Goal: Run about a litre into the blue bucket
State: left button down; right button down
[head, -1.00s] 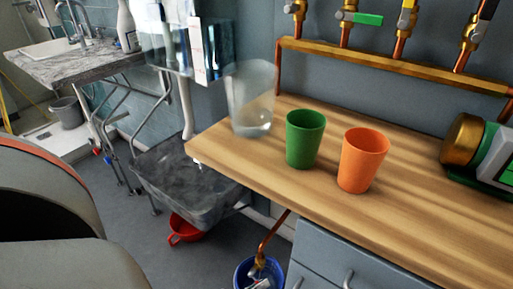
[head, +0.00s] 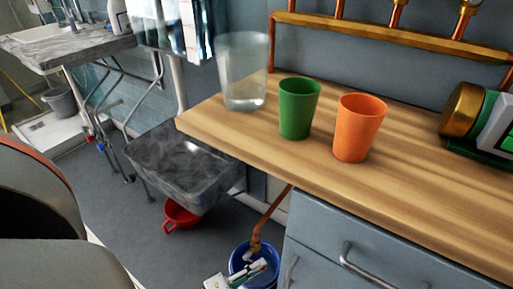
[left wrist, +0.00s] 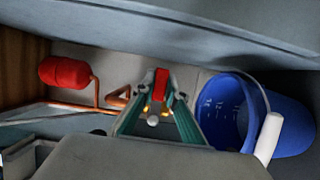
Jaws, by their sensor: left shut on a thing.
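The blue bucket (head: 238,262) stands on the floor below the bench front, under a brass tap (head: 255,244) on a copper pipe. In the left wrist view the bucket (left wrist: 284,122) is at the right, with pale level marks inside and a white handle grip. My left gripper (head: 248,272) is at the tap, over the bucket mouth. In the left wrist view its fingers (left wrist: 160,88) are shut on a red piece that looks like the tap lever. I cannot make out any water stream or level. My right gripper is in neither view.
A green cup (head: 299,108), an orange cup (head: 359,128) and a clear container (head: 243,72) stand on the wooden bench (head: 420,190). A red cylinder (left wrist: 64,72) is left of the gripper.

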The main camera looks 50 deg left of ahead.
pick_arm(q)
jog(key=shift+d+r, duration=0.1)
jog(key=shift+r, duration=0.05)
dwell(0.3)
jog(key=c, duration=2)
grip_release()
jog(key=s, duration=0.4)
jog(key=s+a, duration=0.1)
jog(key=s, duration=0.3)
jog(key=s+a, duration=0.1)
jog(key=s, duration=0.2)
jog(key=shift+s, duration=0.4)
